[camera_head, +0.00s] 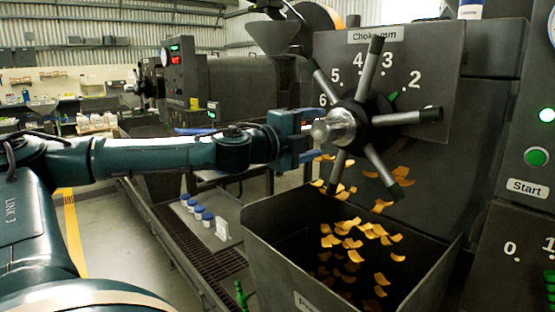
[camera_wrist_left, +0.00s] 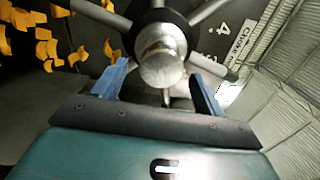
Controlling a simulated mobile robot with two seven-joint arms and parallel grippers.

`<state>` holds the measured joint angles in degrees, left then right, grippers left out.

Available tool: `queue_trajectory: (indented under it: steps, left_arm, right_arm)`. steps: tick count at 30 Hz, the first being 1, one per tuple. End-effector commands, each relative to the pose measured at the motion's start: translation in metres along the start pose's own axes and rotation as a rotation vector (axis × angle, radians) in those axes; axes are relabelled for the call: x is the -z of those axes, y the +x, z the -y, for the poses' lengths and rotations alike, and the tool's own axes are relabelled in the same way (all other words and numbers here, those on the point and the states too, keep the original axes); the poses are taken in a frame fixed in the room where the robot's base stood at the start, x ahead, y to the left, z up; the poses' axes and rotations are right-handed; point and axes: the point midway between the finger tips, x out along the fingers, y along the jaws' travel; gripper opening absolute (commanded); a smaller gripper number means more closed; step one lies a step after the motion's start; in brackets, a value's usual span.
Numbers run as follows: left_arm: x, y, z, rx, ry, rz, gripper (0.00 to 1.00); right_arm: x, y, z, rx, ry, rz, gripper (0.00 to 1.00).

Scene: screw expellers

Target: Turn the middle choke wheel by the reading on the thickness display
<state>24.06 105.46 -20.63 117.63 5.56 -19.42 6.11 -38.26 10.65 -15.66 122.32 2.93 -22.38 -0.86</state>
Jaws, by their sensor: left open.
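The near choke wheel (camera_head: 365,120), with several dark-tipped spokes and a shiny metal hub, stands in front of the "Choke mm" dial plate (camera_head: 440,62). A green pointer (camera_head: 393,97) shows between 3 and 2. My left gripper (camera_head: 318,134) is open, with its blue fingers on either side of the hub's end. In the left wrist view the hub (camera_wrist_left: 162,55) shows between the fingertips (camera_wrist_left: 160,80); contact cannot be told. A small lit display with green and red digits (camera_head: 176,50) is on the farther machine, too small to read. My right gripper is not in view.
A dark open bin (camera_head: 258,232) below the wheel catches falling orange flakes (camera_head: 350,242). A panel with a green Start button (camera_head: 536,157) is at right. Blue-capped jars (camera_head: 196,208) stand on a low tray. Another spoked wheel (camera_head: 146,82) is farther back.

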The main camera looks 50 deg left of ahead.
Motion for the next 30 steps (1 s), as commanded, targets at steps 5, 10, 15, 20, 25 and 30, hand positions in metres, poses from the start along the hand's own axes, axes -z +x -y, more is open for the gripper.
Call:
queue_trajectory:
  steps: [5,10,15,20,25,30]
  left_arm:
    - [-0.002,-0.024,-0.001,0.006,0.003,0.006,0.72]
    - [-0.002,-0.052,-0.001,0.005,0.002,0.007,0.72]
    - [-0.002,-0.078,0.0,0.004,0.0,0.007,0.72]
    - [-0.002,-0.092,0.001,0.003,0.0,0.005,0.72]
    - [-0.001,-0.096,0.001,0.0,-0.003,0.004,0.72]
    - [-0.001,-0.096,0.001,0.0,-0.003,0.004,0.72]
  right_arm:
    - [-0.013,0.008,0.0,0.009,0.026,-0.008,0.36]
    - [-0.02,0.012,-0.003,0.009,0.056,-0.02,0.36]
    - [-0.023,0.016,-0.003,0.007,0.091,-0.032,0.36]
    - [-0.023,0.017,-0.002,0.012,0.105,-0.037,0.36]
    - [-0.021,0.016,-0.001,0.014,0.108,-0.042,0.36]
    - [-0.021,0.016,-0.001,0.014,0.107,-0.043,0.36]
